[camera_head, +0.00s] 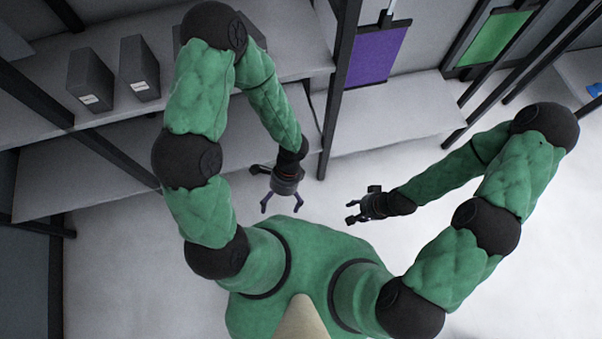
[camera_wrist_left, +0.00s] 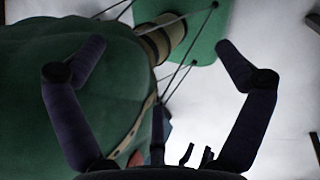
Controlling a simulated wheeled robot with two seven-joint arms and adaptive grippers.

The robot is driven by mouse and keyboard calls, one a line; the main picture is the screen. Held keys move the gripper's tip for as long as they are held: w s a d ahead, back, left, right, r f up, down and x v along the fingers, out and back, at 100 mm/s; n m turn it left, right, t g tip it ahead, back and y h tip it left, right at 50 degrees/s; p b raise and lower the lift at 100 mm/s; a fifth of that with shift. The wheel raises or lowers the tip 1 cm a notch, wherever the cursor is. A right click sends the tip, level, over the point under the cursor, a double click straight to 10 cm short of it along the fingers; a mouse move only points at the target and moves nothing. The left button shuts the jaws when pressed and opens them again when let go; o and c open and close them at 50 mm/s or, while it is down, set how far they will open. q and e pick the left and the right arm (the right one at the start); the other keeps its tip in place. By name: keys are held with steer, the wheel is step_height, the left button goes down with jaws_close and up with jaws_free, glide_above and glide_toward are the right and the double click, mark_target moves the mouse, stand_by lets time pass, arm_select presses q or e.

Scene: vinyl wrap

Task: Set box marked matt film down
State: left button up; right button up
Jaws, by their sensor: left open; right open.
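Two dark grey boxes with small white labels stand upright on the shelf at the upper left in the head view: one box (camera_head: 91,80) and another box (camera_head: 139,68) to its right. The labels are too small to read, so I cannot tell which is marked matt film. A further dark box is partly hidden behind my left arm. My left gripper (camera_head: 281,208) is open and empty in front of my body, well away from the boxes; its spread fingers also show in the left wrist view (camera_wrist_left: 160,75). My right gripper (camera_head: 350,211) is open and empty to its right.
The grey shelf (camera_head: 100,185) has dark posts and edges at left. A purple roll sheet (camera_head: 376,55) and a green sheet (camera_head: 495,38) hang at the back above a lower shelf (camera_head: 395,115). A blue item lies at far right. The pale floor between is clear.

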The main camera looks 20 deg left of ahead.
arm_select(q)
steer(key=w+d+f+n+t+h, duration=0.25)
steer(key=d+n+h, duration=0.25)
steer(key=d+n, duration=0.3)
steer(key=w+a+f+n+t, duration=0.3)
steer(key=w+n, duration=0.1)
steer(key=n, duration=0.3)
steer(key=shift+f, duration=0.35)
